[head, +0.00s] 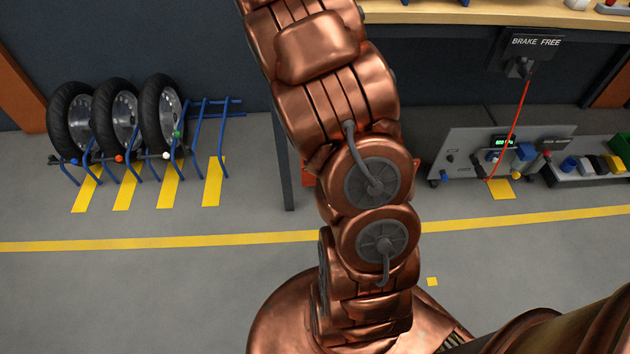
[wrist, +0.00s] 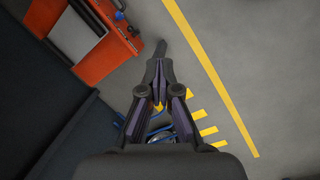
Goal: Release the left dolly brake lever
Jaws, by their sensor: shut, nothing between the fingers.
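In the wrist view my gripper (wrist: 160,76) is shut and empty, its fingers pointing up the picture. A dark bar (wrist: 160,48) shows right at the fingertips; I cannot tell whether it is the brake lever or whether they touch it. An orange-red unit (wrist: 92,62) with a grey top and a small label lies to the upper left of the fingertips. In the head view only slivers of an orange-red thing (head: 308,173) show behind my copper arm, and the gripper is hidden.
A blue rack (head: 206,122) with several black wheels stands at the left. A grey panel (head: 463,150) with a red cable (head: 518,115) stands at the right, below a BRAKE FREE sign (head: 536,42). A workbench (head: 480,13) runs behind my arm. Grey floor with yellow lines is clear in front.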

